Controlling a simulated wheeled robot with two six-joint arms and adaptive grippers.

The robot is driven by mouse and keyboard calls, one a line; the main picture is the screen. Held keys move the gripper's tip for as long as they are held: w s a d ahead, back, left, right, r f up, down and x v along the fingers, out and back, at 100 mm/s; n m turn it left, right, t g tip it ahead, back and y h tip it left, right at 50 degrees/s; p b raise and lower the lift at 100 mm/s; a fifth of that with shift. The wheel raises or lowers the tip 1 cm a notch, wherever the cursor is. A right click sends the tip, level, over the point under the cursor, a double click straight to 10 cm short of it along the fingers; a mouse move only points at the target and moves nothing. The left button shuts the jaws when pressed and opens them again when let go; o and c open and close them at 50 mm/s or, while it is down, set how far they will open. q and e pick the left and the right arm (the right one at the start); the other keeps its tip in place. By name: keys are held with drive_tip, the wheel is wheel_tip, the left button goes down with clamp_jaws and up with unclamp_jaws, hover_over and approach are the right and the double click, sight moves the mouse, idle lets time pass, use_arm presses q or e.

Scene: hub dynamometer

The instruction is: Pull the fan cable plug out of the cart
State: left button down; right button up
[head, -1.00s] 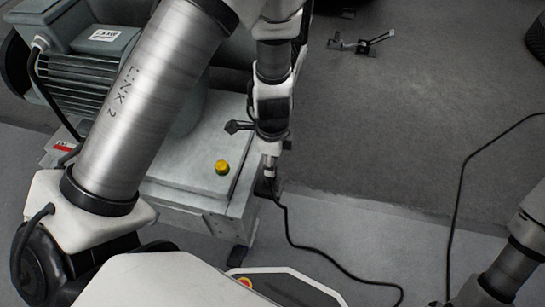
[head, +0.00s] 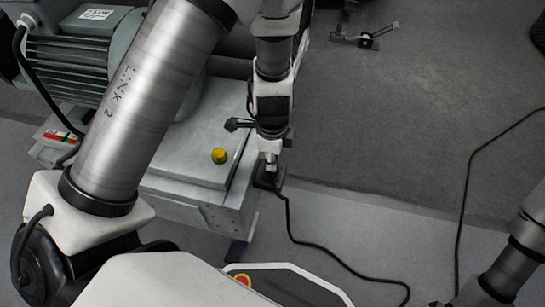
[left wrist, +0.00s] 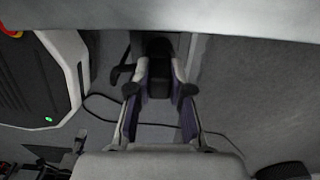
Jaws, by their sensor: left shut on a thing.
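The cart (head: 213,205) is a light grey metal box with a yellow button on top, left of centre in the head view. My left gripper (head: 269,163) points down at the cart's right side. In the left wrist view my left gripper (left wrist: 159,90) is closed on the dark fan cable plug (left wrist: 158,82), which sits between its two fingers. The black fan cable (head: 300,240) runs from there down and right across the floor. The fingers and arm mostly hide the plug in the head view, and I cannot tell whether it is still seated. My right gripper is out of view.
A grey-green motor (head: 68,58) stands on the cart at the upper left. A small metal pedal-like part (head: 360,38) lies on the floor at the top right. Another stretch of black cable (head: 468,180) crosses the floor at the right. The floor between them is clear.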

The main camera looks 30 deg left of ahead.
use_arm(q)
drive_tip(key=shift+r, duration=0.1)
drive_tip(key=shift+r, duration=0.3)
drive_tip(key=shift+r+p, duration=0.25)
drive_tip(key=shift+p, duration=0.15)
drive_tip(key=shift+r+p, duration=1.45)
drive_tip(key=shift+r, duration=0.65)
